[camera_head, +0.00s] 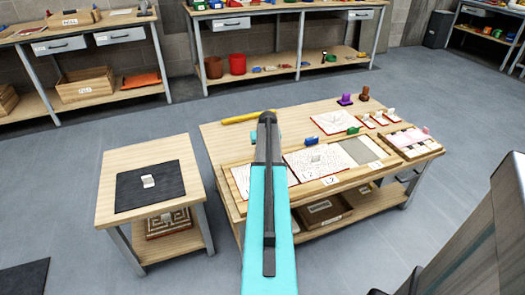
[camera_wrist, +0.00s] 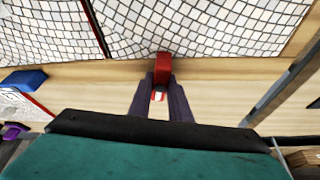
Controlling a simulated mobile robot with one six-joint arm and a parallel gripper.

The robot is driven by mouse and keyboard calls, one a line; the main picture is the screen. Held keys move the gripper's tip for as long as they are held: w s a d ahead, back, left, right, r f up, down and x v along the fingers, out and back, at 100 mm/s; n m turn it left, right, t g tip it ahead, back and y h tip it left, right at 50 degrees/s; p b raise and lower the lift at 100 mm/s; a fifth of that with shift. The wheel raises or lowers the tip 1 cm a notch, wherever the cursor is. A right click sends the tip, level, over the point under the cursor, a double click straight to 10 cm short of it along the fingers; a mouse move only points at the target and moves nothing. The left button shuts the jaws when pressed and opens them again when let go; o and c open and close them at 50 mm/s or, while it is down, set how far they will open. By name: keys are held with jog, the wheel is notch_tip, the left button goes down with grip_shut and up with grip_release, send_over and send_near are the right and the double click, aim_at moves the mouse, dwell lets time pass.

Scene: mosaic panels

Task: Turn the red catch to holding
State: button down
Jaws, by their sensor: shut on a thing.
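The red catch (camera_wrist: 163,66) shows in the wrist view at the edge of a white mosaic panel (camera_wrist: 215,30), against a strip of pale wood. My gripper (camera_wrist: 160,84) is shut on the catch, with its two dark fingers on either side of it. A small white and red part shows between the fingers. Which way the catch is turned is hard to tell. In the head view my arm covers the gripper and the catch.
The workbench (camera_head: 222,140) holds several panels, a blue block (camera_head: 312,141), a green block (camera_head: 353,131) and a yellow rod (camera_head: 240,118). A small side table (camera_head: 120,165) with a black mat stands to the left. Open grey floor surrounds both.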

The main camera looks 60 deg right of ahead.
jog(key=shift+w+d+r+n+t+y, duration=0.1)
jog(key=shift+n+t+y, duration=0.1)
jog(key=shift+n, duration=0.4)
jog(key=shift+w+d+r+n+t+y, duration=0.1)
jog(key=shift+n+t, duration=0.1)
jog(key=shift+n, duration=0.4)
jog(key=shift+f, duration=0.1)
jog(key=c, duration=1.6)
grip_release()
jog(key=shift+f, duration=0.1)
jog(key=shift+c, duration=0.2)
jog(key=shift+a, duration=0.1)
jog(key=shift+s, duration=0.1)
jog(key=shift+s+a+r, duration=0.1)
jog(key=shift+r, duration=0.2)
jog(key=v, duration=1.3)
jog(key=shift+p, duration=0.4)
